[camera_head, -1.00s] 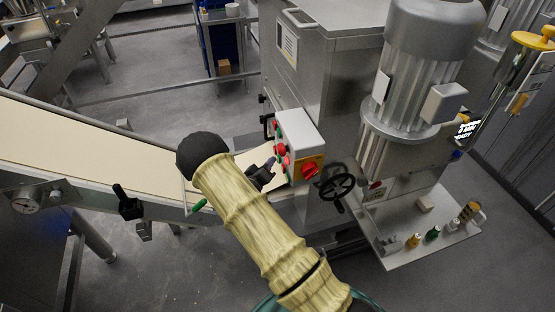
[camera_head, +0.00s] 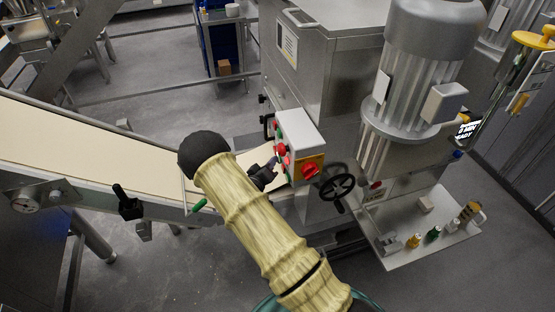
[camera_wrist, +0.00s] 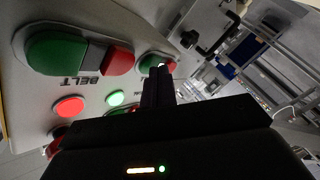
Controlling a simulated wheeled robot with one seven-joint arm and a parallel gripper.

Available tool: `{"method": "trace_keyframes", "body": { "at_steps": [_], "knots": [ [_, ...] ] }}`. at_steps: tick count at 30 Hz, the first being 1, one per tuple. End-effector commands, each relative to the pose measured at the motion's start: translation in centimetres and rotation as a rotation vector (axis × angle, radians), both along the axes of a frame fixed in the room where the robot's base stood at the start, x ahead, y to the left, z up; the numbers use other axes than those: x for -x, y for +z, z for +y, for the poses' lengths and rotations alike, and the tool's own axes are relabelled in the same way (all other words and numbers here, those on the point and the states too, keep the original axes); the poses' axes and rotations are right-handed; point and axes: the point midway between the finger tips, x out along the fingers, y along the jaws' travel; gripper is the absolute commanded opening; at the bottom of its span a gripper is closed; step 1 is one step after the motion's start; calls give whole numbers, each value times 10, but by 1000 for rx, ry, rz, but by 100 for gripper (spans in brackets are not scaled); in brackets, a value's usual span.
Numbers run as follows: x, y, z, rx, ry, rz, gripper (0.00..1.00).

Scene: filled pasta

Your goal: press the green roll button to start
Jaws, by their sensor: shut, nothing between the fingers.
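The control box (camera_head: 300,128) is on the machine beside the belt. In the wrist view, its face (camera_wrist: 20,130) has a large green button (camera_wrist: 58,53) and a red button (camera_wrist: 118,60) marked BELT. A second green button (camera_wrist: 148,61) with red beside it sits by my fingertips; its label is not readable and it is partly hidden. My gripper (camera_wrist: 159,72) is shut and empty, its tips at that second pair. I cannot tell whether they touch or press it. In the head view my gripper (camera_head: 272,165) is close to the box face.
A red knob (camera_head: 311,169) and a black handwheel (camera_head: 337,187) are beside the box. The pale conveyor belt (camera_head: 90,140) slopes in from the left.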

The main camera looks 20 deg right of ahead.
Motion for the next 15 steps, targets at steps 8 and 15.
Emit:
{"method": "trace_keyframes", "body": {
  "at_steps": [8,15],
  "knots": [
    [0,0,6,0,-1,-1,0],
    [0,0,16,0,-1,0,0]
  ]
}}
